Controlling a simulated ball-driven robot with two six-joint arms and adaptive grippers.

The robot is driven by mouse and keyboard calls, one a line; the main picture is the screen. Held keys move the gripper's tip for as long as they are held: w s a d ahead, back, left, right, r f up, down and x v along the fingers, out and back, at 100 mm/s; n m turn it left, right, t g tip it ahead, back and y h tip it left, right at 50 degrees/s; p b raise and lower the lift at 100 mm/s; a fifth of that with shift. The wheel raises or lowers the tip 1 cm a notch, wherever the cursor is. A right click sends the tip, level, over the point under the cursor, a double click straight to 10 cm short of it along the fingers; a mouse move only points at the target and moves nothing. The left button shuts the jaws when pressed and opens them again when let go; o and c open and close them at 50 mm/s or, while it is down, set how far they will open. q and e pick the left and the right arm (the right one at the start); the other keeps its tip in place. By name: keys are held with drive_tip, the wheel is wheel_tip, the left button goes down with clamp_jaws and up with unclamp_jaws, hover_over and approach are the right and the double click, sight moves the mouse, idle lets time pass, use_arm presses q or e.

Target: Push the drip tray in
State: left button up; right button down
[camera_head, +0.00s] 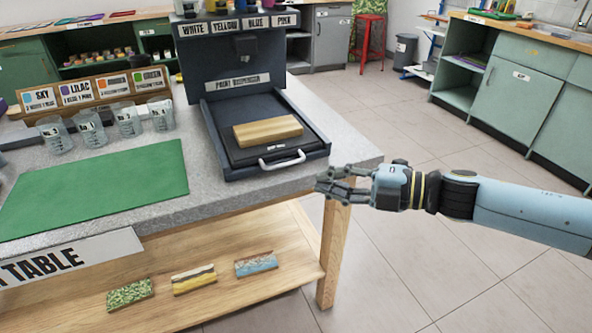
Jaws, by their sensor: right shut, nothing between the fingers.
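The drip tray (239,155) is a dark tray with a pale metal handle (282,161) at its front. It sticks out toward me from the base of the dark paint dispenser (236,62). A wooden block (268,131) lies on top of it. My right gripper (322,187) is shut and empty, with its fingers pointing left. In the picture it is just right of and below the handle, near the table's front right corner, apart from the tray. My left gripper is not in view.
Several clear beakers (127,119) and colour cards (79,92) stand left of the dispenser. A green mat (100,183) lies on the grey tabletop (215,194). Painted blocks (194,279) lie on the lower shelf. Open floor (410,130) is to the right.

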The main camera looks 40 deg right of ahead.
sight(267, 156)
drive_tip(key=shift+w+a+f, duration=0.25)
drive_tip(key=shift+w+a, duration=0.05)
drive_tip(key=shift+w, duration=1.05)
drive_tip(key=shift+w+a+f, duration=0.3)
drive_tip(key=shift+w+a, duration=0.05)
drive_tip(key=shift+w, duration=1)
drive_tip(key=shift+w+a+f, duration=0.25)
drive_tip(key=shift+w+a, duration=0.05)
drive_tip(key=shift+w, duration=1.05)
drive_tip(key=shift+w+d+b, duration=0.25)
drive_tip(key=shift+w, duration=0.8)
drive_tip(key=shift+w+d+b, duration=0.2)
drive_tip(key=shift+w+d, duration=0.05)
drive_tip(key=shift+w, duration=0.8)
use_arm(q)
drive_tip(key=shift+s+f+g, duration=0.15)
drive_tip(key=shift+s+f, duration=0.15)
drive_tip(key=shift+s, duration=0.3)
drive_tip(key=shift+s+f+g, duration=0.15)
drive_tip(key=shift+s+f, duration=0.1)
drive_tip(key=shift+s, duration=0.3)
use_arm(e)
drive_tip(key=shift+s, duration=0.1)
